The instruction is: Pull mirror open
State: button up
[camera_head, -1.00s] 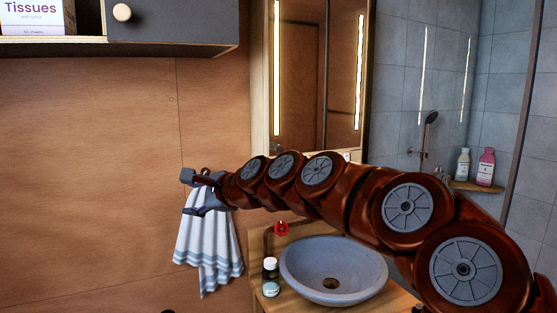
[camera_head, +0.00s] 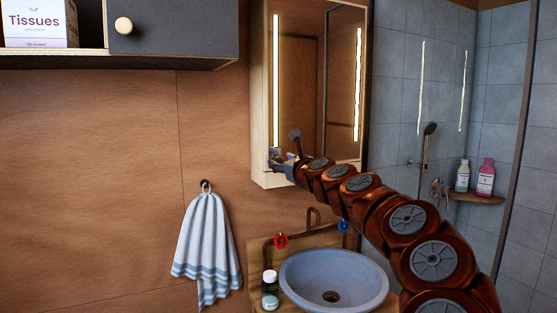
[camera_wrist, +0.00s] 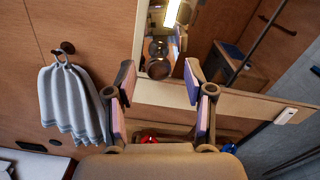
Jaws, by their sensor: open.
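The mirror (camera_head: 305,75) is the front of a wooden wall cabinet above the sink, with a lit strip down each side. It looks closed. My gripper (camera_head: 284,150) is at the lower left part of the mirror in the head view. In the wrist view my gripper (camera_wrist: 156,75) is open, its two fingers spread, with nothing between them but the cabinet's lower edge and mirror (camera_wrist: 215,50) beyond. I cannot tell whether a finger touches the mirror.
A round grey basin (camera_head: 335,280) stands on a wooden counter below, with a small bottle (camera_head: 270,290) and red tap handle (camera_head: 281,241). A striped towel (camera_head: 207,245) hangs at left. A dark cupboard (camera_head: 175,30) is upper left. Shower bottles (camera_head: 485,178) stand at right.

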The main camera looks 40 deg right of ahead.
jog(key=shift+x, duration=1.4)
grip_shut()
